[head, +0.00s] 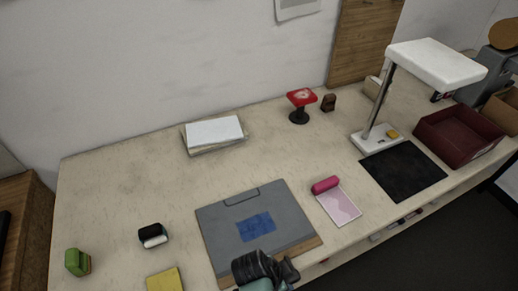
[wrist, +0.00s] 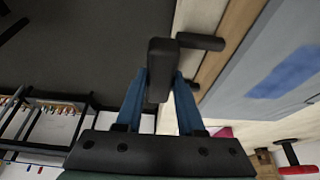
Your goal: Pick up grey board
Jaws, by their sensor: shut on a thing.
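The grey board (head: 222,222) lies flat on the table near its front edge, with a blue rectangle on its face and a wooden strip along its near side. In the wrist view the board (wrist: 245,95) is at the right, next to the wooden strip (wrist: 225,50). A black handle (wrist: 160,55) with posts reaching towards that strip sits between my blue fingers. My gripper (wrist: 160,88) is shut on this handle. In the head view my gripper (head: 264,275) is at the board's near edge, partly cut off by the frame.
A pink roller (head: 325,185) and pink card (head: 340,207) lie close to the board's right. A black mat (head: 403,171), white lamp (head: 436,65) and dark red tray (head: 458,138) are farther right. A yellow pad (head: 165,280) lies left. The table's back left is clear.

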